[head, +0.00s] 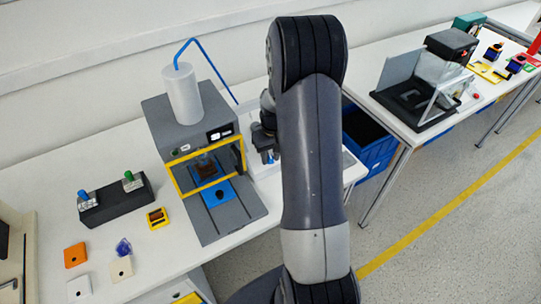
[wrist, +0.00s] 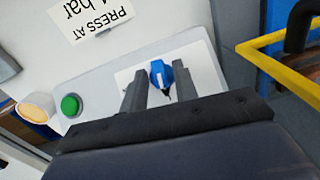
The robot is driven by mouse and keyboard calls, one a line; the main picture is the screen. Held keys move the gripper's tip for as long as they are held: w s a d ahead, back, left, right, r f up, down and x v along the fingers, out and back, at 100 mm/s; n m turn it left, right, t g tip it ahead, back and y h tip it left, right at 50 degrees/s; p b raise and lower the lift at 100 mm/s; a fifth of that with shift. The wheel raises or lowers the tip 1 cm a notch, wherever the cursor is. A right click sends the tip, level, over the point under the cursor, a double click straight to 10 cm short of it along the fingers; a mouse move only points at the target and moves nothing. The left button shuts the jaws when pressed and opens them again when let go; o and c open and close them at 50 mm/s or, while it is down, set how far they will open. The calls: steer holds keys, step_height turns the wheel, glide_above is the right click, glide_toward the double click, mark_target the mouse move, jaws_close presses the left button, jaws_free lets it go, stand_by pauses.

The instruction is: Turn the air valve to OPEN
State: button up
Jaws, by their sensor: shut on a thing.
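The air valve's blue knob (wrist: 160,71) is in the wrist view, on a white plate (wrist: 208,72) on a light grey panel. It has a pale mark on its face. My gripper (wrist: 161,84) has one dark finger on each side of the knob and is shut on it. The fingers hide part of the knob and plate, and no OPEN label can be read. In the head view my gripper (head: 268,154) is beside the press machine, largely hidden by my arm, and the knob cannot be made out.
A green button (wrist: 70,105) sits on the same panel, left of the knob. A sign reading "PRESS AT 4 bar" (wrist: 92,20) is above. The grey press (head: 190,125) with its yellow frame stands close to my gripper. A blue crate (head: 368,138) is between the tables.

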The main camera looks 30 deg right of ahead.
steer(key=m+y+b, duration=0.1)
steer(key=m+y, duration=0.1)
steer(key=m, duration=0.1)
steer(key=shift+d+f+t+y+b, duration=0.15)
steer(key=shift+d+t+y+b, duration=0.15)
steer(key=shift+y+b, duration=0.1)
steer(key=m+y+b, duration=0.1)
steer(key=m, duration=0.1)
steer(key=m+t+y+b, duration=0.1)
steer(key=m, duration=0.1)
steer(key=shift+s+d+f+b, duration=0.15)
steer(key=shift+b, duration=0.2)
steer(key=m+t+y+b, duration=0.1)
steer(key=m, duration=0.1)
steer(key=m+t+y+b, duration=0.1)
steer(key=b, duration=0.1)
steer(key=shift+s+d+f+m, duration=0.15)
steer(key=shift+s+m, duration=0.05)
steer(key=shift+m, duration=0.2)
steer(key=shift+s+m+t+y+b, duration=0.1)
steer(key=shift+m+t+y+b, duration=0.6)
steer(key=shift+m+t+b, duration=0.75)
steer(key=shift+m+p, duration=0.35)
steer(key=shift+p, duration=0.05)
steer(key=o, duration=0.6)
steer(key=shift+o, duration=0.2)
